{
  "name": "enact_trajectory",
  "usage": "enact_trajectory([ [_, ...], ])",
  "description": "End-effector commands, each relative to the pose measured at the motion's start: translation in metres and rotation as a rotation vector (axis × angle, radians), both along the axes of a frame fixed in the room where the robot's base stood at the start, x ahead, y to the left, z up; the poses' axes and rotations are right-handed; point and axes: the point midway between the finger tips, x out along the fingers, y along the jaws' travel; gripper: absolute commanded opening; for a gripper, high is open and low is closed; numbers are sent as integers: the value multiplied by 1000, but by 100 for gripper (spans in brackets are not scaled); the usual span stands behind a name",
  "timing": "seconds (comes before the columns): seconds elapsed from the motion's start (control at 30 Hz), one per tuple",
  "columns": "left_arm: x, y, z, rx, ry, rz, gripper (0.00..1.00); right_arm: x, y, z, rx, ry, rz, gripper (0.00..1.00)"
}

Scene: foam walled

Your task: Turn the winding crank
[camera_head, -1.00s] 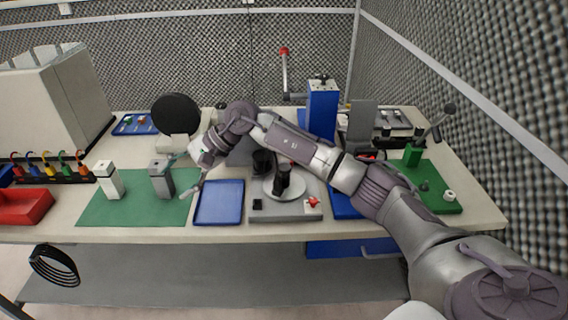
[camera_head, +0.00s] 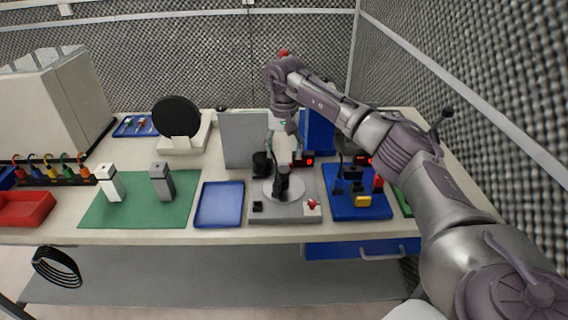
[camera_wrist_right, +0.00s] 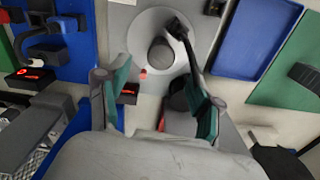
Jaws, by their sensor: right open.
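A crank-like lever with a black knob (camera_head: 447,112) stands at the right end of the bench. My right arm hides most of it and its green board (camera_head: 402,202). I cannot tell for sure that it is the winding crank. My left gripper is not in view.
A blue board with small fixtures (camera_head: 375,208) lies right of the disc's base, and an empty blue tray (camera_head: 220,204) left of it. Blocks stand on a green mat (camera_head: 138,212). A blue column (camera_head: 318,132) and a grey panel (camera_head: 243,140) stand close to the gripper.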

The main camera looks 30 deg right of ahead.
Motion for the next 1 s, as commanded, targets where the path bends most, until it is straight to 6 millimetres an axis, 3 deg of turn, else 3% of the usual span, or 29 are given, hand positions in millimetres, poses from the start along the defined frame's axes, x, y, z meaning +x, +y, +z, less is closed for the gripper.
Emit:
enact_trajectory([
  [0.1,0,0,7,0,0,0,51,-1,0,-22,0,2,1,66],
  [0.3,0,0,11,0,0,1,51,0,0,-47,1,0,0,66],
  [0.7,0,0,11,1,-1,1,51,0,1,-55,1,-2,1,66],
  [1.0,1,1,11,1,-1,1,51,0,1,-54,1,-2,1,16],
])
